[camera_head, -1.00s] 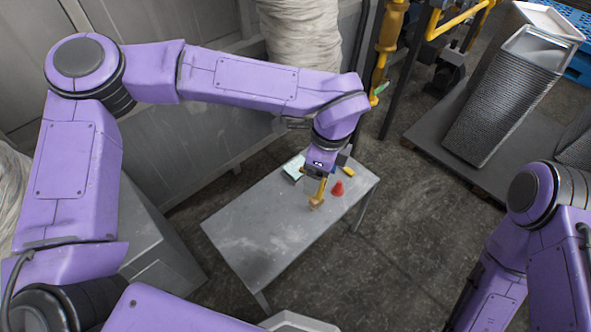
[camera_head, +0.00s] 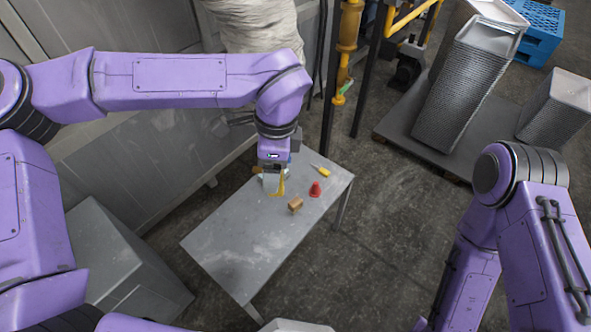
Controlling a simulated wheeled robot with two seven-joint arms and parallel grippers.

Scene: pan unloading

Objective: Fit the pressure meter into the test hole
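No pressure meter or test hole can be picked out for certain. My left gripper (camera_head: 277,190) points down over the far part of a grey metal table (camera_head: 228,245). Its fingers are small and partly hidden by the wrist, so I cannot tell whether they are open or shut. A small brown block (camera_head: 295,205) lies just right of the gripper and apart from it. A red cone-shaped piece (camera_head: 315,189) stands farther right. A small yellow tool (camera_head: 321,171) lies behind it. My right gripper is out of view.
A yellow pipe (camera_head: 348,30) with dark posts rises behind the table. Stacked metal trays (camera_head: 466,88) stand on a dark platform at the right. A blue crate (camera_head: 540,32) is at the back right. A grey cabinet (camera_head: 120,260) stands left of the table. The near tabletop is clear.

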